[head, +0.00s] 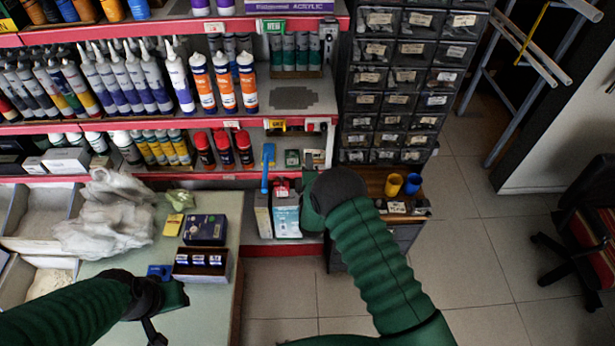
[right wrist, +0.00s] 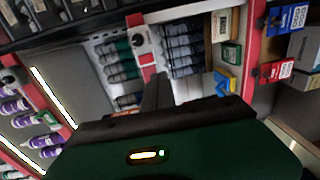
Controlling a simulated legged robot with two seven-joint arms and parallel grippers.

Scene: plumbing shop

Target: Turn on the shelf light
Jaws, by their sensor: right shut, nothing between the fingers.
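In the right wrist view a small white plate with a round black knob (right wrist: 138,41) sits on a red shelf edge; it looks like a switch. My right gripper (right wrist: 152,92) is shut and empty, its fingers pointing toward that plate, with a gap showing in the picture. In the head view my right gripper (head: 311,206) is in front of the lower shelves, its fingertips hidden by the hand. Bright white strips (right wrist: 53,97) run along the shelves in the right wrist view. My left gripper (head: 168,302) is above the counter; its fingers do not show clearly.
Shelves hold cartridges (head: 226,82) and spray cans (head: 222,147). A drawer cabinet (head: 397,82) stands to their right. The green counter (head: 212,306) carries a dark box (head: 205,229) and plastic bags (head: 108,225). Tiled floor (head: 467,229) at right is clear up to a chair (head: 597,225).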

